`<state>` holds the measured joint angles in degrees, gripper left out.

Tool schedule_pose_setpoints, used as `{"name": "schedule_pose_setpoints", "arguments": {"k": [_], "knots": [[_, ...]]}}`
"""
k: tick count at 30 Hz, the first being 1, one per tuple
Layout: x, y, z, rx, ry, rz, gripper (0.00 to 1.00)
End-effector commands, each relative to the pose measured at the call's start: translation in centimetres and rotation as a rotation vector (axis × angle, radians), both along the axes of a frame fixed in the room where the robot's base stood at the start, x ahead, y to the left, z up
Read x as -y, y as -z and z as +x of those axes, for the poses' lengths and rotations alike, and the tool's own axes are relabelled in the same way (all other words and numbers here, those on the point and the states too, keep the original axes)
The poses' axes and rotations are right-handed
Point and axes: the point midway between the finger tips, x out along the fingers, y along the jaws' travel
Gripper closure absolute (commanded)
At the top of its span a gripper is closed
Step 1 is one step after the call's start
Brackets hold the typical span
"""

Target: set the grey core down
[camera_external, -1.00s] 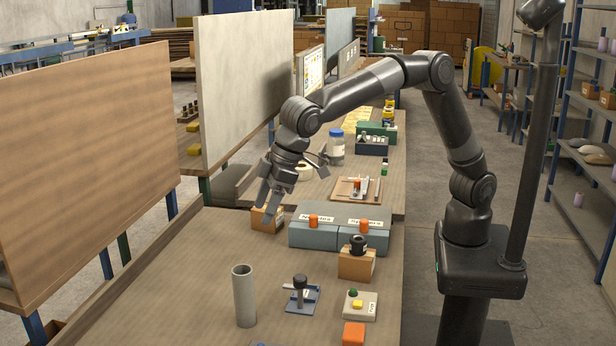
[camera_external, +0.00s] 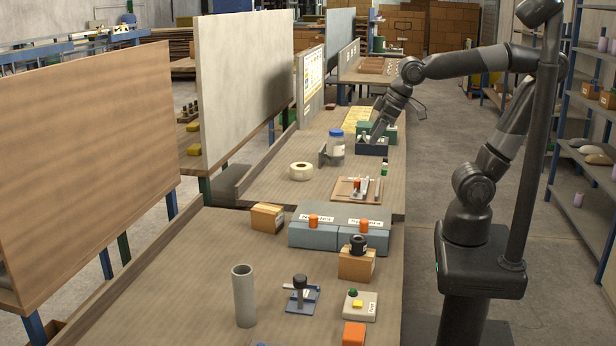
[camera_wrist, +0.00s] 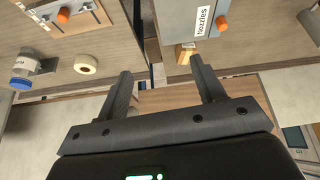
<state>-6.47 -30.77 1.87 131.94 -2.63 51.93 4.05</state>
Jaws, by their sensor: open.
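The grey core (camera_external: 244,297) is a plain grey tube. It stands upright on the near bench (camera_external: 190,270), toward its front, with nothing touching it. A grey cylinder (camera_wrist: 311,22) cut off by the right edge of the wrist view looks like the same core. My gripper (camera_external: 377,130) is far from the core, above the far bench near the dark blue bin. In the wrist view, my gripper (camera_wrist: 164,86) has its two fingers wide apart with nothing held between them.
Grey label boxes (camera_external: 313,234), a small cardboard box (camera_external: 267,218) and a cardboard box with a black knob (camera_external: 356,264) stand behind the core. A blue-and-black fixture (camera_external: 301,295) is right of it. A tape roll (camera_external: 301,171) and jar (camera_external: 336,150) are on the far bench.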

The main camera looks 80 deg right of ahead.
Motion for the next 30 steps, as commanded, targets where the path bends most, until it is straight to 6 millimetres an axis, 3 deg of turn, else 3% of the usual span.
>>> {"name": "schedule_pose_setpoints", "arguments": {"k": [3, 9, 30], "knots": [[2.2, 1.6, -3.5, 0.011, 0.045, 0.013, 0.37], [3.7, 3.5, -6.5, 0.018, 0.082, 0.028, 0.37], [3.9, 3.9, -7.0, 0.018, 0.087, 0.031, 0.37]]}}
